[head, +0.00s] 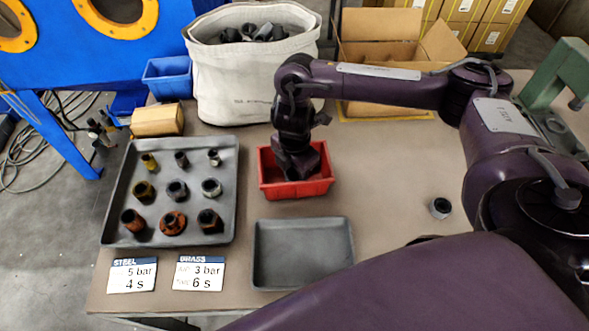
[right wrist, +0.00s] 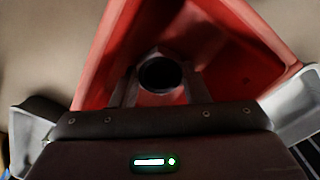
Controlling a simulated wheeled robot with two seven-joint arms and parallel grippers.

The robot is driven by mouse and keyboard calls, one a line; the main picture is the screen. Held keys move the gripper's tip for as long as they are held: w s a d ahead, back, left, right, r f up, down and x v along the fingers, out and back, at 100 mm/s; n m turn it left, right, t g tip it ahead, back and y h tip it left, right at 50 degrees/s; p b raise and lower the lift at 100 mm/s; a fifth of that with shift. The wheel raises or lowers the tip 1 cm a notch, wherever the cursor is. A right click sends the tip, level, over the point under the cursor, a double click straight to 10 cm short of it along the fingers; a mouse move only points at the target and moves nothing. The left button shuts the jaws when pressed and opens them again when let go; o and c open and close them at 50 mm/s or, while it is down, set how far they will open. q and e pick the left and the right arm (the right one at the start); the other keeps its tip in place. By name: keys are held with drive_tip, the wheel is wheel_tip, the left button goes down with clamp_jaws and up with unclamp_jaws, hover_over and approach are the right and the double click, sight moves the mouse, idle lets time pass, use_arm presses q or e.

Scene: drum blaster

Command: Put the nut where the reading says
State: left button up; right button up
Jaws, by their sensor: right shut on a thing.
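My right gripper (head: 299,172) reaches down into the red bin (head: 297,190). In the right wrist view its two fingers (right wrist: 162,88) are shut on a dark round nut (right wrist: 160,72) with an open bore, inside the red bin (right wrist: 98,55). Whether the nut touches the bin floor I cannot tell. In the head view the arm hides the nut. Two cards lie at the table's front left: the steel card (head: 132,276) reads 5 bar, 4 s, and the brass card (head: 198,273) reads 3 bar, 6 s. My left gripper is not in view.
A grey tray (head: 228,226) holds several fittings in rows. An empty grey tray (head: 303,254) lies in front of the bin. A small grey fitting (head: 440,208) lies at the right. A white sack (head: 250,85), blue bin (head: 168,77) and cardboard box (head: 385,52) stand behind.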

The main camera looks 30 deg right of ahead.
drive_tip(key=shift+f, duration=0.2)
drive_tip(key=o, duration=1.1)
drive_tip(key=shift+r, duration=0.1)
wheel_tip(320, 180, up, 12)
drive_tip(key=p, duration=0.4)
drive_tip(key=shift+r+p, duration=0.2)
drive_tip(key=shift+p, duration=0.1)
